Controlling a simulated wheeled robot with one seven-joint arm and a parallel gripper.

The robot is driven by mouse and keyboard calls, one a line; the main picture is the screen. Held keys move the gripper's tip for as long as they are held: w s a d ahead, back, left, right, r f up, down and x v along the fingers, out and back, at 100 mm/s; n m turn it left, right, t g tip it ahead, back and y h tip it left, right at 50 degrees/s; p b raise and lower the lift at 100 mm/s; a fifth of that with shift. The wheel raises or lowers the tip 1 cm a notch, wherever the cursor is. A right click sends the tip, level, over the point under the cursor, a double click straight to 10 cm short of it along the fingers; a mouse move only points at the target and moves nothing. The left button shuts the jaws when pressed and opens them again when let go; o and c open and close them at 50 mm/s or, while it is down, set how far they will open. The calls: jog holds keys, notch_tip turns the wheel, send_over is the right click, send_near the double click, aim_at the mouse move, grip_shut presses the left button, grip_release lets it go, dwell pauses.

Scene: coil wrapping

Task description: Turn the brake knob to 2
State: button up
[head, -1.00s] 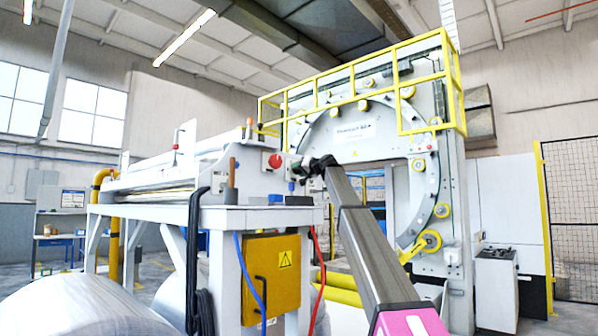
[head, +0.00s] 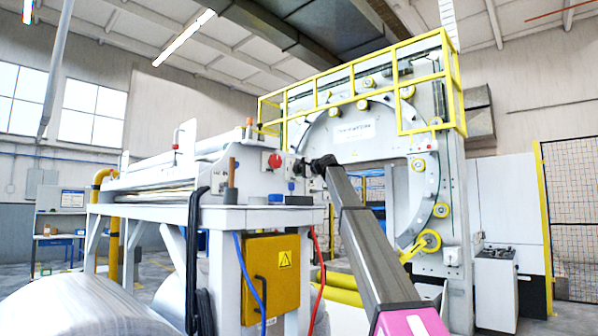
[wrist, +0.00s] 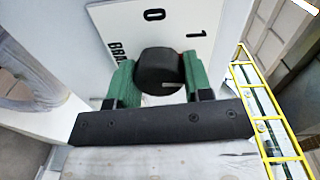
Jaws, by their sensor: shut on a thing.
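The brake knob (wrist: 160,72) is a round black knob in the wrist view, with a small light mark low on its face. It sits in front of a white label plate (wrist: 116,17) with "0", "1" and the letters "BRA" showing. The 2 is not in sight. My gripper (wrist: 159,80) has its green fingers on either side of the knob, shut on it. In the head view my gripper (head: 304,168) is at the end panel of the white machine, small and dark, and the knob cannot be made out there.
A red round button (head: 275,160) is on the same end panel, left of my gripper. An orange-handled tool (head: 232,172) stands on the white machine table (head: 255,217). A large white ring machine (head: 425,185) with yellow rails (head: 430,85) stands behind my arm.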

jog(key=m, duration=0.4)
jog(key=shift+f, duration=0.15)
jog(key=shift+m, duration=0.4)
jog(key=o, duration=0.9)
jog(key=shift+d, duration=0.1)
jog(key=v, duration=1)
jog(key=shift+s+d, duration=0.15)
jog(key=shift+d, duration=0.15)
jog(key=shift+d, duration=0.15)
